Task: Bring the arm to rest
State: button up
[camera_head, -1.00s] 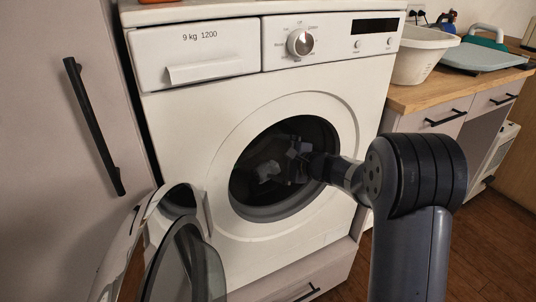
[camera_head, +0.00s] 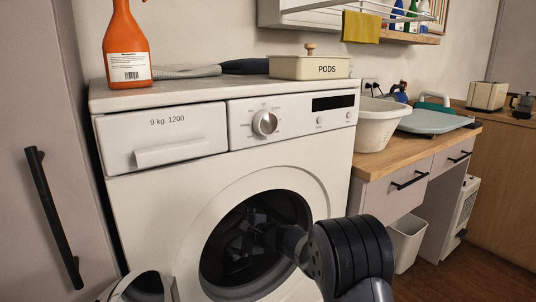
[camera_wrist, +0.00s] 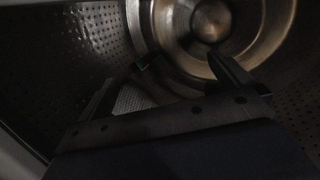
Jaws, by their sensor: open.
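My gripper (camera_wrist: 165,88) is open inside the drum of the white washing machine (camera_head: 150,190). In the wrist view its two fingers stand apart, with no object seen between them. The perforated drum wall (camera_wrist: 90,45) and a round metal hub (camera_wrist: 210,20) show beyond the fingers. In the head view my arm reaches in through the round opening, and the gripper (camera_head: 245,238) shows only dimly in the dark drum. The machine's door (camera_head: 140,288) is swung open at the lower left, mostly cut off by the frame.
An orange spray bottle (camera_head: 126,50) and a PODS box (camera_head: 309,68) stand on the machine. To the right is a wooden counter (camera_head: 410,150) with a white basin (camera_head: 376,125). A white bin (camera_head: 405,243) stands below it. A tall cabinet (camera_head: 40,110) borders the left side.

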jog(key=x, duration=0.3)
jog(key=shift+a+f, duration=0.1)
jog(key=shift+a, duration=0.05)
jog(key=shift+s+d+r+b, duration=0.2)
jog(key=shift+s+d, duration=0.3)
jog(key=shift+s, duration=0.2)
jog(key=shift+s+d+r+b, duration=0.15)
jog(key=shift+s+d+r, duration=0.1)
jog(key=shift+s+d, duration=0.3)
jog(key=shift+a, duration=0.15)
